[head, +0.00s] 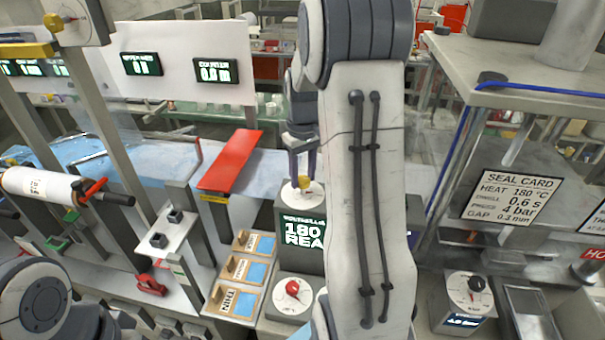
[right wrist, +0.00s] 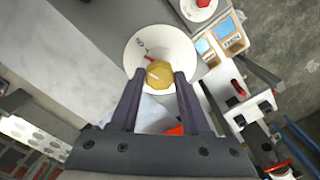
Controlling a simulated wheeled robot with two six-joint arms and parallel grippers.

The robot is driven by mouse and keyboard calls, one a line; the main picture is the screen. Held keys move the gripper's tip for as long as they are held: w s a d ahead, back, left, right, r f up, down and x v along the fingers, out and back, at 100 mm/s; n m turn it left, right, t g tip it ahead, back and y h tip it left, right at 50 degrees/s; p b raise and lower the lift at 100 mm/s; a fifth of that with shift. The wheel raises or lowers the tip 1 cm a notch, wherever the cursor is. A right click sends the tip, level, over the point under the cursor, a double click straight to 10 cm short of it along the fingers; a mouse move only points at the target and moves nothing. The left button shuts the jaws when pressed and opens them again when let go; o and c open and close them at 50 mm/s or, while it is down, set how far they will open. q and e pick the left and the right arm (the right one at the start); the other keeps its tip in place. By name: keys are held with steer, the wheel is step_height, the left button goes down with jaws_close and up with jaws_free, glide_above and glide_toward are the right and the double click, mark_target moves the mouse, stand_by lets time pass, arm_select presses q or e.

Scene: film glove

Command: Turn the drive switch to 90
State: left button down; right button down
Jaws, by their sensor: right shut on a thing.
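A yellow knob (head: 304,183) sits on a round white dial (head: 290,192) above a dark display box (head: 303,235) reading "180 REA". My right gripper (head: 302,172) is shut on this yellow knob; in the right wrist view the fingertips (right wrist: 157,78) close on both sides of the knob (right wrist: 158,72). A small red mark (right wrist: 149,58) shows beside the knob on the white dial (right wrist: 150,40); its printed figures are too small to read surely. Which control is labelled as the drive switch cannot be read. My left arm shows at the lower left; its gripper is out of view.
A red knob (head: 292,288) on a white dial stands below the display box, beside several labelled tiles (head: 246,269). A red plate (head: 231,160) lies to the left. A black knob (head: 476,284) and a seal card (head: 512,196) are at the right.

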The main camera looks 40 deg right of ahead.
mark_target(303, 179)
steer(key=shift+m, duration=1.7)
steer(key=shift+c, duration=1.9)
jaws_free()
step_height(303, 179, up, 11)
steer(key=b, duration=0.2)
steer(key=shift+f, duration=0.2)
